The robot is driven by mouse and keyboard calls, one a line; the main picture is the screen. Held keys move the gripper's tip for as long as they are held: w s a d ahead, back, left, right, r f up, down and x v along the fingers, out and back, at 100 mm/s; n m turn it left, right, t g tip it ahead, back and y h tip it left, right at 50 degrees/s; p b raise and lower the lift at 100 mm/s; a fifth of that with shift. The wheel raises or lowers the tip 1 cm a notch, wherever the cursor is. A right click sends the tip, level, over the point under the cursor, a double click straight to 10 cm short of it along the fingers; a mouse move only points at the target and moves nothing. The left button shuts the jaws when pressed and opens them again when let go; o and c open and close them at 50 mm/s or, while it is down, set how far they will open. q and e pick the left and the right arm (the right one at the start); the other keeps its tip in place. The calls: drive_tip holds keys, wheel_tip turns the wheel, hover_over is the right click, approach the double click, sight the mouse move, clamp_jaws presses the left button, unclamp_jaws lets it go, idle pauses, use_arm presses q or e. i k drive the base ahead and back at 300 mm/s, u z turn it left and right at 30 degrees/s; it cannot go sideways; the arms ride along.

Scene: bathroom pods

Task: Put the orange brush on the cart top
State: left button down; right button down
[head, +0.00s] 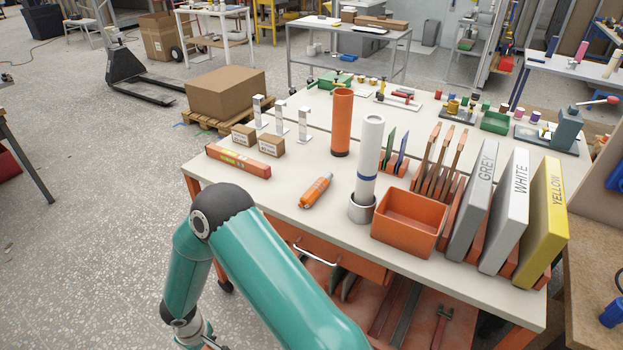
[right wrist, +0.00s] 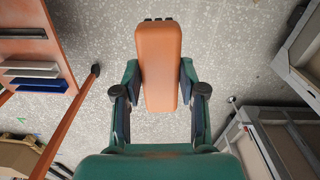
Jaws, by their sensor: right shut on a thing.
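My right gripper (right wrist: 160,92) is shut on an orange block-shaped thing with dark tips at its far end, which looks like the orange brush (right wrist: 159,55). It holds the brush above the speckled floor in the right wrist view. The brush and right gripper do not show in the head view. A pale-topped, orange-framed table with a caster, which looks like the cart (head: 285,200), stands ahead in the head view. A teal arm of mine crosses in front of its left front edge. My left gripper is not in view.
On the pale top are an orange bottle-like thing (head: 316,190), an orange bin (head: 409,222), a white tube (head: 369,155), an orange cylinder (head: 342,122) and upright binders (head: 505,205). Bare top shows left of the bottle. An orange frame (right wrist: 70,110) stands left in the wrist view.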

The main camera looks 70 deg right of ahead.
sight(289, 182)
drive_tip(key=i, duration=1.15)
drive_tip(key=z, duration=0.05)
